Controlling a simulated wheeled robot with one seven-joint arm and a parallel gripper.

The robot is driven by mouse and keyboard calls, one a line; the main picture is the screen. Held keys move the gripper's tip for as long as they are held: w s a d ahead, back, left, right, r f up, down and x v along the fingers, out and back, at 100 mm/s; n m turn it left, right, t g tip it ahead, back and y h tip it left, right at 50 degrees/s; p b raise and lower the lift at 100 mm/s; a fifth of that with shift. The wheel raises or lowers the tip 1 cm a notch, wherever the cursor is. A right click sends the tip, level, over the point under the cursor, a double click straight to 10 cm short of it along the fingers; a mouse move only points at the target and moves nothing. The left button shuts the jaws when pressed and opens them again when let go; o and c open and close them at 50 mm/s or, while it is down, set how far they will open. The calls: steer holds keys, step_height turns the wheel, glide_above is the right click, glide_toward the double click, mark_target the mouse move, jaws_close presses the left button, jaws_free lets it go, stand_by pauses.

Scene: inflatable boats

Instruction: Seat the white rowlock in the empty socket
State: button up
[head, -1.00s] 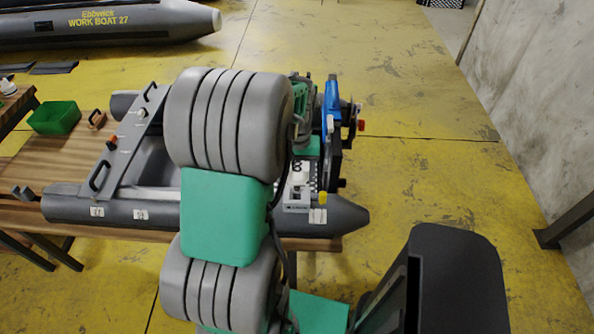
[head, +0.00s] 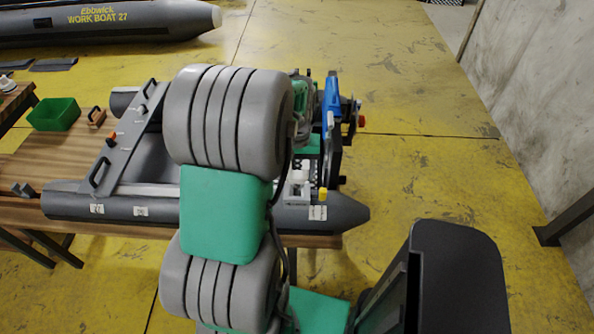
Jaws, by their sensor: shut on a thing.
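My gripper (head: 301,172) is largely hidden behind my big grey and green arm links, low over the right end of the near tube of the grey inflatable boat (head: 230,215). It is shut on a small white piece (head: 297,188), apparently the white rowlock, which is only partly visible. The white piece is over or against a pale block on the tube; I cannot tell whether it is seated. The empty socket cannot be made out. A yellow fitting (head: 322,195) stands just right of it, above a white label (head: 318,212).
A blue and black upright assembly (head: 332,100) with a red knob is close to the right of my wrist. A grey board (head: 130,140) with black handles crosses the boat at left. A green bin (head: 54,114) stands on the wooden table. Yellow floor is open at right.

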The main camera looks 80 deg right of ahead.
mark_target(297, 177)
steer(key=shift+f, duration=0.1)
steer(key=shift+f+b, duration=1)
steer(key=shift+f, duration=0.5)
steer(key=shift+f+b, duration=0.95)
steer(key=shift+f, duration=0.5)
steer(key=o, duration=1.5)
steer(key=shift+r, duration=0.1)
